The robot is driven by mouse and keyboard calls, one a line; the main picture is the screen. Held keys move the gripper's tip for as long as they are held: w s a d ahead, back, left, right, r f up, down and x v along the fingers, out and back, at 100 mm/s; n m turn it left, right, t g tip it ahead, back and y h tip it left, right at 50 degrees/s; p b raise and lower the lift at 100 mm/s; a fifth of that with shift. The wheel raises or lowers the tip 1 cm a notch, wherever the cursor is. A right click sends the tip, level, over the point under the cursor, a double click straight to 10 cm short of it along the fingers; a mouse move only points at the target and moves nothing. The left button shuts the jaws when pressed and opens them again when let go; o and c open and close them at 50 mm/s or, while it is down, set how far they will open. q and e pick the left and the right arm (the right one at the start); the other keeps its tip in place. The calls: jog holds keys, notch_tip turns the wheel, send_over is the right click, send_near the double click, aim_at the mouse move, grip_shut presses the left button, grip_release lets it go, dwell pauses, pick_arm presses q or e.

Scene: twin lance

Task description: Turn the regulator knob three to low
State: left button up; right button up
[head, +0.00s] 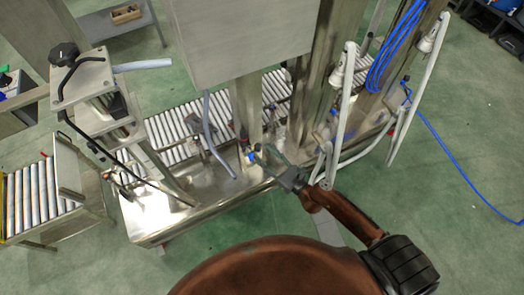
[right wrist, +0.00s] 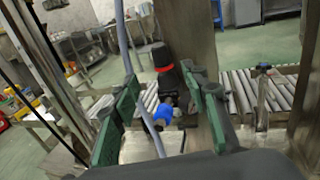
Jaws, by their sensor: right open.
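A regulator with a black top and a red band (right wrist: 163,58) and a blue part (right wrist: 162,114) below it shows in the right wrist view, between my fingers in the picture. In the head view the blue part (head: 251,157) is small, beside the steel post. I cannot read any number or setting on it. My right gripper (head: 268,158) is open just right of the blue part. Its green finger pads (right wrist: 160,85) stand apart, with no contact visible. My left gripper is not in view.
A steel column (right wrist: 190,45) stands close behind the right finger. A grey hose (right wrist: 128,50) runs down near the left finger. White tubular lances (head: 343,110) stand right of my gripper. A roller conveyor (head: 172,135) runs behind the steel tray (head: 150,222).

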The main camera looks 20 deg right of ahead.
jog(key=b, duration=0.2)
send_near(246, 135)
jog(key=w, duration=0.2)
jog(key=x, duration=0.2)
jog(key=b+x, duration=0.1)
jog(key=x, duration=0.2)
jog(key=b+x, duration=0.1)
jog(key=x, duration=0.2)
jog(key=shift+a, duration=0.35)
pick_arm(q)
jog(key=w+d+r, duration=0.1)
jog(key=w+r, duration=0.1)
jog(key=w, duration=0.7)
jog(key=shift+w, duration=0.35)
pick_arm(e)
jog(key=shift+r, duration=0.1)
jog(key=shift+c, duration=0.3)
